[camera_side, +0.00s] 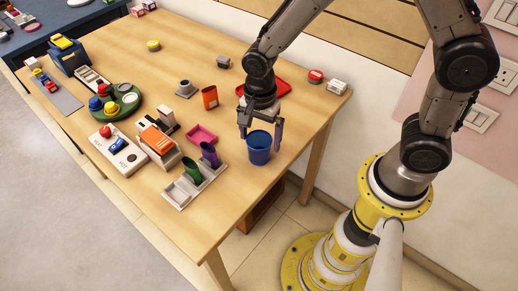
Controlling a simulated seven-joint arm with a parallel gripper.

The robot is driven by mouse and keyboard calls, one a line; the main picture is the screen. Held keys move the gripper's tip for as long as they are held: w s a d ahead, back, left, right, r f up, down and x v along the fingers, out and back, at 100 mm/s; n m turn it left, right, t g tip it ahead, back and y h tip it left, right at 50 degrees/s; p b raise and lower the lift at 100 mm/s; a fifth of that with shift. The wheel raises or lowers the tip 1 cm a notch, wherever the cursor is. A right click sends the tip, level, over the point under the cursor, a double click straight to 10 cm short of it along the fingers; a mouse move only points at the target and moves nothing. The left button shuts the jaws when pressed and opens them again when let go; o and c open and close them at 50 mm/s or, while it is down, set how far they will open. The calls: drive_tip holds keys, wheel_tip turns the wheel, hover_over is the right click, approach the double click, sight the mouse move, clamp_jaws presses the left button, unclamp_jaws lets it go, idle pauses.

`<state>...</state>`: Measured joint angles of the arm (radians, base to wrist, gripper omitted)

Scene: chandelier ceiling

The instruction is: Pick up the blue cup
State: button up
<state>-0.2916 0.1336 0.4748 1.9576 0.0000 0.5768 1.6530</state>
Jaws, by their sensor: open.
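The blue cup (259,150) stands upright near the right front edge of the wooden table (226,205). My gripper (260,132) points down at the cup, with one finger to the left of its rim and the other at its right side. The fingers are apart and nothing is visibly gripped. I cannot tell whether either finger touches the cup.
A red tray (283,88) lies behind my gripper. A white rack (181,191) with green and purple cups, a pink dish (201,134) and an orange cup (209,97) are to the left. Bare wood lies in front of the blue cup.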

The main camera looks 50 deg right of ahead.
sight(258, 142)
drive_tip(key=shift+w+f, duration=0.2)
drive_tip(key=shift+f, duration=2.55)
drive_tip(key=c, duration=1.2)
drive_tip(key=shift+r, duration=0.2)
